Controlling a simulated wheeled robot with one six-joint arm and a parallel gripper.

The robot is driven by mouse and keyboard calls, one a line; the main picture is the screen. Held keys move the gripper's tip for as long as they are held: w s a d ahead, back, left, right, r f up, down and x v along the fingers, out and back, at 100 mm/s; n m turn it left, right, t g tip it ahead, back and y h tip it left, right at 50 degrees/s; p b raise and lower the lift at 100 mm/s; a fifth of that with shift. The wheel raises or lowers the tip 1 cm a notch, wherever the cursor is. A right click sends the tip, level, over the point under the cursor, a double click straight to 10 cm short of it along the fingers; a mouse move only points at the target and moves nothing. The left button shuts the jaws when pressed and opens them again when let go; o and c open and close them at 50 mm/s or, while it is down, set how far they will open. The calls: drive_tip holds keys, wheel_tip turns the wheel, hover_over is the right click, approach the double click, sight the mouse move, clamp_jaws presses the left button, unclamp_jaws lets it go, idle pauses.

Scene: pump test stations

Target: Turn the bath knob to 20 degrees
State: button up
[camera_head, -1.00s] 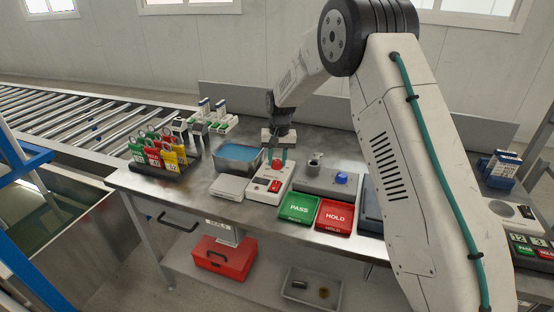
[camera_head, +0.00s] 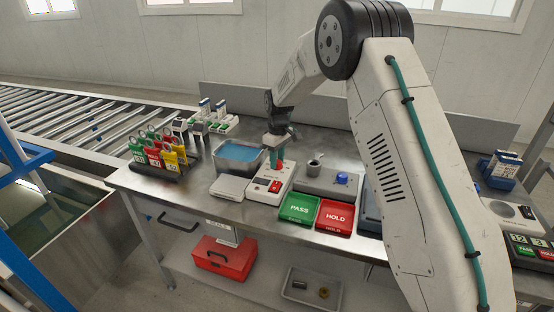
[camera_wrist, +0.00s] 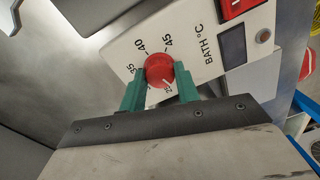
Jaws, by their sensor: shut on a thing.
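The bath knob (camera_wrist: 159,70) is a round red knob on a white control box (camera_head: 264,195) at the front of the bench. In the wrist view its panel carries the marks 35, 40 and 45 and the words BATH °C. A white line shows on the knob's lower edge, toward my gripper; the marks there are partly hidden. My gripper (camera_wrist: 160,90) has its green fingers on either side of the knob and is shut on it.
To the right are a grey block with a blue button (camera_head: 341,178), a green PASS pad (camera_head: 299,208) and a red HOLD pad (camera_head: 335,216). Coloured tags stand at left.

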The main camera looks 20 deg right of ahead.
drive_tip(key=n, duration=0.5)
drive_tip(key=shift+w+r, duration=0.1)
drive_tip(key=shift+r, duration=0.05)
idle(0.3)
drive_tip(key=o, duration=1)
drive_tip(key=shift+c, duration=0.2)
wheel_tip(320, 180, up, 8)
drive_tip(key=shift+w+f, duration=0.15)
